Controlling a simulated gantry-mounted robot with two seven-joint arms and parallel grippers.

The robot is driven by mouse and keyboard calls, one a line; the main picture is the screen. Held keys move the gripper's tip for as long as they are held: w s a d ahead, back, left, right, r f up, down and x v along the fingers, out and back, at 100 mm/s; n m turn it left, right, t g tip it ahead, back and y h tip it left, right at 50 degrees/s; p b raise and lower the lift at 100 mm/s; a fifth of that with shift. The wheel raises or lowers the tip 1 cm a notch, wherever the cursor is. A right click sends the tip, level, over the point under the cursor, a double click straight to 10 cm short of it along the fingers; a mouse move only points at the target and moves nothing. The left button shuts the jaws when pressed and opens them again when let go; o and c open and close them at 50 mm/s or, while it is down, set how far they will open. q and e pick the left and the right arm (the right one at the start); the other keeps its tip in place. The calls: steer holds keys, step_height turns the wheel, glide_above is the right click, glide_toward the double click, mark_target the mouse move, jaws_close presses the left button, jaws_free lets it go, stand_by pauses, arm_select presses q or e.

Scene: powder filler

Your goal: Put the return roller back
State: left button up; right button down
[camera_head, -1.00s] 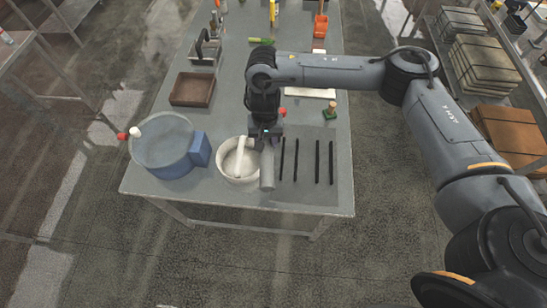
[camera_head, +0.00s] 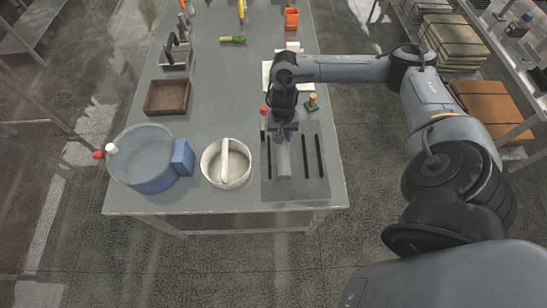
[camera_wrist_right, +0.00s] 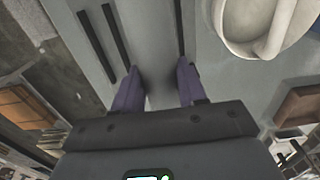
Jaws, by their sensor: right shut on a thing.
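The return roller looks like a grey cylinder (camera_head: 284,160) in the head view. My right gripper (camera_head: 283,136) is shut on its far end, and the roller points toward the near table edge. It lies over the dark mat (camera_head: 294,190), between a black strip (camera_head: 269,157) on its left and two black strips (camera_head: 306,157) on its right. In the right wrist view the grey roller (camera_wrist_right: 157,50) shows between the two purple fingers (camera_wrist_right: 160,92). Whether it touches the mat cannot be told. My left gripper is not in view.
A white bowl with a bar across it (camera_head: 226,166) stands just left of the mat. A blue round tub (camera_head: 140,175) stands further left, and a brown tray (camera_head: 167,96) behind it. The near table edge is clear.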

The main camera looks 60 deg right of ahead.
steer(key=s+d+f, duration=0.4)
steer(key=s+f, duration=0.1)
steer(key=s, duration=0.3)
steer(key=shift+w+a+f+b, duration=0.35)
steer(key=shift+w+a+f, duration=0.05)
steer(key=shift+w+f, duration=1.45)
steer(key=shift+w+a+f+b, duration=0.3)
steer(key=shift+w+a+f, duration=0.1)
steer(key=shift+w+f, duration=1.4)
steer(key=shift+w+a+f+b, duration=0.35)
steer(key=shift+w+a+f, duration=0.05)
steer(key=shift+w+f, duration=1.45)
steer(key=shift+s+f, duration=0.1)
steer(key=shift+f, duration=0.3)
steer(key=shift+f, duration=0.25)
steer(key=c, duration=0.9)
jaws_free()
steer(key=shift+s, duration=0.1)
steer(key=shift+c, duration=0.2)
steer(key=o, duration=0.3)
steer(key=shift+s+d+f, duration=0.1)
steer(key=shift+d, duration=0.05)
